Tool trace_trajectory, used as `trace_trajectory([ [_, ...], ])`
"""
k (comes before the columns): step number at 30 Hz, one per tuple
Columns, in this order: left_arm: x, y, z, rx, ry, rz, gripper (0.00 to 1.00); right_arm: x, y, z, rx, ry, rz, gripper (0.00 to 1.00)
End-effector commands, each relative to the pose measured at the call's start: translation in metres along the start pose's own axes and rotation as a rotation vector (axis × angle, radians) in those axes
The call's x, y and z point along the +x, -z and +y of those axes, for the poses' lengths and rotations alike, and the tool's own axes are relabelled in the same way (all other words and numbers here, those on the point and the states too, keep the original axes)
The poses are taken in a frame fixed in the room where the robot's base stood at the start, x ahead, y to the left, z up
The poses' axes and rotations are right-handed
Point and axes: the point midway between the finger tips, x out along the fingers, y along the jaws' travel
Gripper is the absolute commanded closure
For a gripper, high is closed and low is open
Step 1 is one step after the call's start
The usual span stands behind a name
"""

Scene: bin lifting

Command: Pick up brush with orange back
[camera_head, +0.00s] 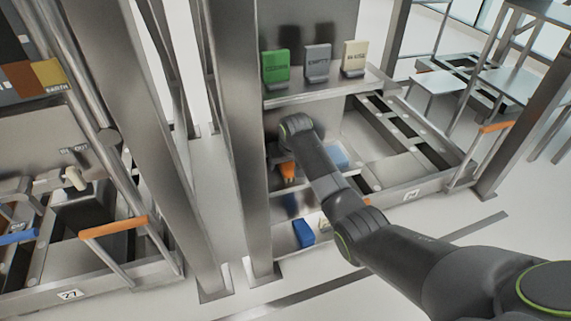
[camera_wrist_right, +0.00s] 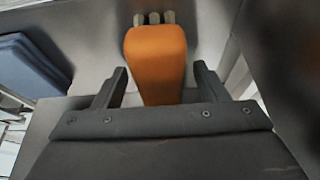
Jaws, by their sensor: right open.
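The brush with the orange back (camera_wrist_right: 157,62) lies on a grey metal shelf in the right wrist view, with pale bristle tufts at its far end. My right gripper (camera_wrist_right: 158,75) is open, with one finger on each side of the near part of the orange back. A gap shows on both sides, so the fingers do not grip it. In the head view a small orange patch (camera_head: 288,171) shows beside my right arm, in the shelf below the upright blocks. My right gripper is hidden there by the arm. My left gripper is not in view.
A blue item (camera_wrist_right: 32,66) lies left of the brush. In the head view, green (camera_head: 276,69), grey (camera_head: 317,63) and cream (camera_head: 354,59) blocks stand on the shelf above. A blue object (camera_head: 303,233) sits lower down. Metal posts (camera_head: 232,130) stand left of the arm.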

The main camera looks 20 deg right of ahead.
Motion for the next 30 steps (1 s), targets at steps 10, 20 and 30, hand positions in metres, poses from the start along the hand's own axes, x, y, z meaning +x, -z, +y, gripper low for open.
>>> trace_trajectory([
  [10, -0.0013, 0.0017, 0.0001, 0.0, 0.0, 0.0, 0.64, 0.0017, -0.0012, -0.0001, 0.0, 0.0, -0.002, 0.34],
  [20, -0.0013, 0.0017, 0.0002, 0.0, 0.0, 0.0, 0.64, 0.0016, -0.001, -0.0001, 0.0, 0.0, -0.001, 0.68],
  [30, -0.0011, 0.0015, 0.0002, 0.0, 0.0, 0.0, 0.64, 0.0013, -0.0006, -0.0001, 0.0, 0.0, 0.0, 0.83],
])
